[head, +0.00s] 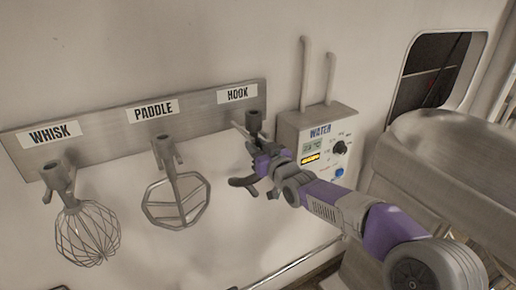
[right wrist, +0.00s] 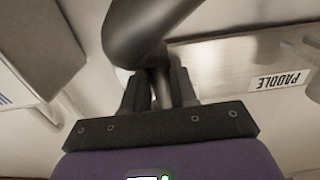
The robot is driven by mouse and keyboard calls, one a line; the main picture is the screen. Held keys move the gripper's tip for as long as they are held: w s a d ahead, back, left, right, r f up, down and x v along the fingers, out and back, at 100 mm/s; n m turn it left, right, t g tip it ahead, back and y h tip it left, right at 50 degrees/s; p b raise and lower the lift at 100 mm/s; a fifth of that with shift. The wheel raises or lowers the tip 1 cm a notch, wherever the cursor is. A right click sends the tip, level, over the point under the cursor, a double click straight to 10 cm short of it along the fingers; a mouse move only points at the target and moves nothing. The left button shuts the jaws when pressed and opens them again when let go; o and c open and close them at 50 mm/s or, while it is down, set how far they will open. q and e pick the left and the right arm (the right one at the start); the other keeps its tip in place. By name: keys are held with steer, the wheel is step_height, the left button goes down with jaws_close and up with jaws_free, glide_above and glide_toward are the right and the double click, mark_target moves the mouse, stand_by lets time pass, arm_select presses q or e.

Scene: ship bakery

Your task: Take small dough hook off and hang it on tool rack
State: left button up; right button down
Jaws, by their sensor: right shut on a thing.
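The dough hook (right wrist: 138,32) is a dark grey curved metal piece, large at the top of the right wrist view. Its curved end (head: 243,182) shows below the rack in the head view. My right gripper (head: 266,164) is shut on its shank, with a finger on each side in the right wrist view (right wrist: 158,92). The tool rack (head: 205,102) is a metal wall strip labelled WHISK, PADDLE and HOOK. A grey hub (head: 254,122) sits just under the HOOK label, right above my gripper; I cannot tell whether it rests on the rack. My left gripper is out of view.
A wire whisk (head: 88,235) and a flat paddle (head: 177,200) hang left of my gripper. A water control box (head: 322,145) with pipes is close on the right. A large metal machine (head: 440,165) stands at the right edge.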

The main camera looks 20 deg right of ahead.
steer(key=shift+f+b, duration=0.3)
steer(key=shift+b, duration=0.4)
stand_by(0.8)
